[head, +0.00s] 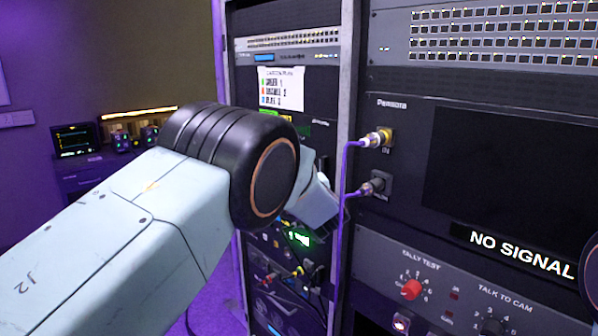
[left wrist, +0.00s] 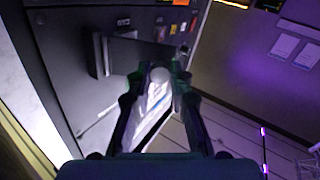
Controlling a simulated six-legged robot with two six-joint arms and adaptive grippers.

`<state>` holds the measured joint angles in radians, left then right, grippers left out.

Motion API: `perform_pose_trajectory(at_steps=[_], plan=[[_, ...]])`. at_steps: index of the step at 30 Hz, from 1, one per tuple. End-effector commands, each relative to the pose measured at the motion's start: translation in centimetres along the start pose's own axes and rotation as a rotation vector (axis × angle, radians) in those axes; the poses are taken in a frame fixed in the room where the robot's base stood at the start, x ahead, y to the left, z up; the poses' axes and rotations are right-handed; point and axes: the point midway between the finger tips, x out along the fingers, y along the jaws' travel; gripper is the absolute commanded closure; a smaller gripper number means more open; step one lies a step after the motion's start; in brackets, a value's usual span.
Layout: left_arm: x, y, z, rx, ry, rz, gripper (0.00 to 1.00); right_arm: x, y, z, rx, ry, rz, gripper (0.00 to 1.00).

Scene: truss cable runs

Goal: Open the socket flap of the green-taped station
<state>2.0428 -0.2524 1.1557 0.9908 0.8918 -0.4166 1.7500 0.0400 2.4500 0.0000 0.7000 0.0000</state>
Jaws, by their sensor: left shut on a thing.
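My left arm comes in from the left in the head view, and its wrist hides most of the fingers and the station behind them. In the left wrist view my left gripper (left wrist: 158,82) is shut on a small round grey knob (left wrist: 160,74). A dark flap-like plate (left wrist: 135,52) stands out from the panel beside the knob; I cannot tell how far it is open or whether the knob belongs to it. A small green strip (head: 302,130) shows on the rack just above my wrist. My right gripper is not in view.
A white label sheet (head: 281,88) is on the left rack. Two purple cables run to an upper connector (head: 378,138) and a lower connector (head: 376,184) right of my wrist. A "NO SIGNAL" screen (head: 500,180) and a red knob (head: 412,290) are further right.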

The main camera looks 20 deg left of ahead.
Motion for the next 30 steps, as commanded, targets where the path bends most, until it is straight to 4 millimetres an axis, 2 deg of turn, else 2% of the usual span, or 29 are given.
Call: perform_pose_trajectory(at_steps=[17,18,26,30], plan=[[0.04,0.05,-0.15,0.0,0.009,-0.024,1.0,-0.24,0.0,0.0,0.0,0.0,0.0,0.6],[0.04,0.05,-0.15,0.0,0.009,-0.024,0.79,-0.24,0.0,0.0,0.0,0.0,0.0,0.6],[-0.06,0.08,-0.08,0.0,0.008,-0.024,0.57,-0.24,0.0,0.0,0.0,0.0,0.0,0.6],[-0.06,0.07,-0.07,0.0,0.007,-0.024,0.57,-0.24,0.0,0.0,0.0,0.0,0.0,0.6]])
